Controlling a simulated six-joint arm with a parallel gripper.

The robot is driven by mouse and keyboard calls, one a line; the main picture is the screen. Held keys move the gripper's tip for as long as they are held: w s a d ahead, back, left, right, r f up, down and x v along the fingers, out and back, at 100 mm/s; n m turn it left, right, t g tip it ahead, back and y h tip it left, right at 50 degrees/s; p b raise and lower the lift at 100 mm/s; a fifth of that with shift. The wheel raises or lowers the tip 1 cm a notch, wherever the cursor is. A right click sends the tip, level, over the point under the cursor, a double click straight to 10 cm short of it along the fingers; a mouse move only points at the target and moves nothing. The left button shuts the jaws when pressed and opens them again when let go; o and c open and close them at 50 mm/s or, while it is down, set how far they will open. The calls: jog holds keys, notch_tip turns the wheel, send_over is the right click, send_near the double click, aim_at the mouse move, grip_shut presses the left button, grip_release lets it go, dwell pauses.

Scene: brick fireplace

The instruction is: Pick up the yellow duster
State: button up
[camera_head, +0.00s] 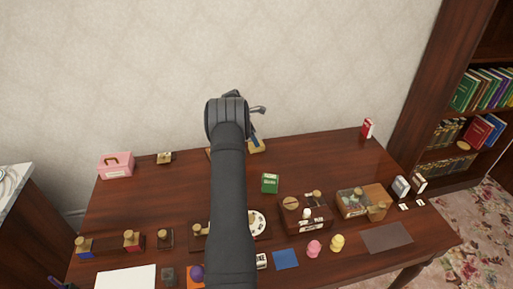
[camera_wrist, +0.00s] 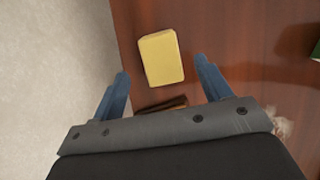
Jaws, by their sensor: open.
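The yellow duster (camera_wrist: 161,58) looks like a pale yellow block lying on the brown table. In the wrist view it sits between and a little beyond the fingertips of my gripper (camera_wrist: 162,74). The two blue fingers are spread wide, one on each side, with gaps to the duster. In the head view a part of the yellow duster (camera_head: 257,147) shows near the table's back edge, just right of my arm; the rest is hidden behind my arm and gripper.
A dark brown object (camera_wrist: 162,104) lies close to the duster, partly hidden by my gripper. A green box (camera_head: 270,183) stands in front on the table (camera_head: 330,160). The wall (camera_head: 130,80) rises close behind.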

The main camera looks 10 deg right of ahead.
jog(key=x, duration=0.5)
jog(key=shift+a+f, duration=0.1)
jog(key=shift+s, duration=0.1)
jog(key=c, duration=1.1)
